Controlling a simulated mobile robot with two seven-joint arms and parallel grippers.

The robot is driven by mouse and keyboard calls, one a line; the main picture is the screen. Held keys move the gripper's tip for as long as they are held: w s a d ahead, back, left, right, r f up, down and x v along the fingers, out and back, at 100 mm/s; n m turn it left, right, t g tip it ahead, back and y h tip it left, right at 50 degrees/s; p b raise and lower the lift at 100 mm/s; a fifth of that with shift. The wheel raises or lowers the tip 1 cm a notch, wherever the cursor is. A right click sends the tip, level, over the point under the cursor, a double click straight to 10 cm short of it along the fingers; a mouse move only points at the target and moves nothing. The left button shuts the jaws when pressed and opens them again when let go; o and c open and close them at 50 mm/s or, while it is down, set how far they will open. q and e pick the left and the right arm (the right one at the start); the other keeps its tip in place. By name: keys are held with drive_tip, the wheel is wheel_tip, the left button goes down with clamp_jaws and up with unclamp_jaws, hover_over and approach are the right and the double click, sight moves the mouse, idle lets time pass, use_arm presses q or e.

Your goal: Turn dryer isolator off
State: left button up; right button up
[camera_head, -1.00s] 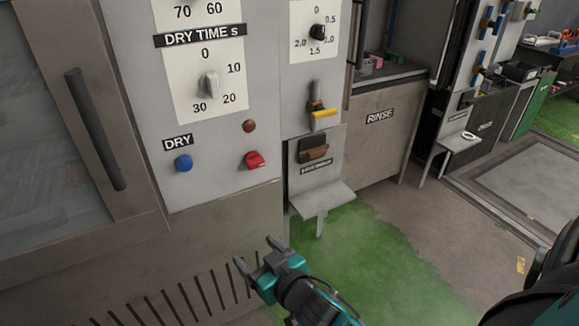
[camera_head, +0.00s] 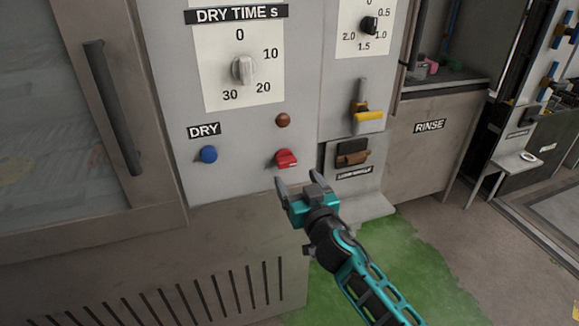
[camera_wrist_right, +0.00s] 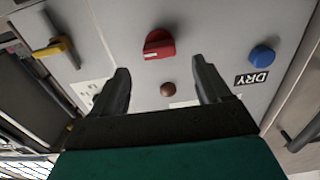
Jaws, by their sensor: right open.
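The dryer isolator looks to be the red rotary switch (camera_head: 286,159) low on the grey dryer panel, right of the blue button. It also shows in the right wrist view (camera_wrist_right: 158,44), ahead of and between the two fingers. My right gripper (camera_head: 300,184) is open and empty, just below and slightly right of the red switch in the head view. A gap to the switch seems to remain; I see no contact. The right gripper's fingers also frame the wrist view (camera_wrist_right: 160,85). My left gripper is not in view.
A blue button (camera_head: 208,154) under the DRY label and a brown-red lamp (camera_head: 283,120) sit near the switch. A dry time dial (camera_head: 243,69) is above. A yellow-handled lever (camera_head: 368,115) and a small shelf (camera_head: 366,208) stand to the right. Green floor lies below.

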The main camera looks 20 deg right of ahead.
sight(288, 165)
drive_tip(key=w, duration=0.5)
drive_tip(key=shift+w+b, duration=0.25)
drive_tip(key=shift+b, duration=0.1)
drive_tip(key=shift+w, duration=0.5)
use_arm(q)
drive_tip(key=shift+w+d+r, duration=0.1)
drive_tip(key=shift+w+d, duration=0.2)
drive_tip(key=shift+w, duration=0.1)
use_arm(e)
drive_tip(key=shift+w, duration=0.15)
drive_tip(key=c, duration=1)
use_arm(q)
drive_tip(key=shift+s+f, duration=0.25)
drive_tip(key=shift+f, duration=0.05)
use_arm(e)
drive_tip(key=shift+o, duration=0.2)
